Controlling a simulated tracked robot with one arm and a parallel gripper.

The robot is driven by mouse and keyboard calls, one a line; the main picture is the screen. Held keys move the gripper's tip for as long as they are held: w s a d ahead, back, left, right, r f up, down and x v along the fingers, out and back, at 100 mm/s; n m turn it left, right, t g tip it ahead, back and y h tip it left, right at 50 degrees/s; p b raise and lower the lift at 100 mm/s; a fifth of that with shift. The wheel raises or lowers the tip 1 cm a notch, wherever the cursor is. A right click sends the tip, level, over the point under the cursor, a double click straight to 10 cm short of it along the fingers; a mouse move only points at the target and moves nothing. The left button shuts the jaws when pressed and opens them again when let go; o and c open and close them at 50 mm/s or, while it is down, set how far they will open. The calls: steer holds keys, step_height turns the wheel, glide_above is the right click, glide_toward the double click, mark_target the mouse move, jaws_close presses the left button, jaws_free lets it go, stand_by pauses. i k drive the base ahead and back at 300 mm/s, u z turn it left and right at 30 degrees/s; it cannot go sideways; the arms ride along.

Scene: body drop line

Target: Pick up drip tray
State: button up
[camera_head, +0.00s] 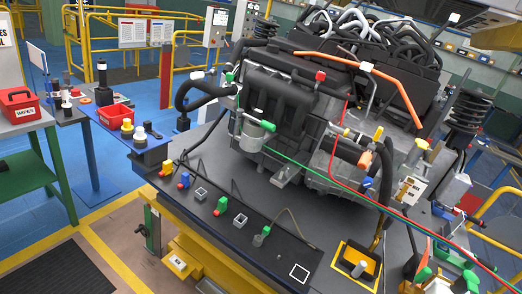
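A shallow black square with a yellow rim (338,256) lies at the lower right of the dark work surface (222,262). It could be the drip tray, but I cannot tell for certain. A short grey cylinder (360,268) stands on it, and a dark upright part rises by its far right corner. No other thing is clearly a drip tray. My gripper is not visible in this view.
An engine (283,100) with hoses and cables fills the middle of the work surface. Small coloured connectors (221,205) line its front edge. A side table with a red bin (115,115) and a green bench with a red wipes box (19,105) stand left. Yellow railings are behind.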

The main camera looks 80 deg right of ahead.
mark_target(356, 257)
steer(key=z, duration=3.2)
steer(key=k, duration=0.9)
steer(key=i, duration=0.9)
steer(key=u, duration=0.05)
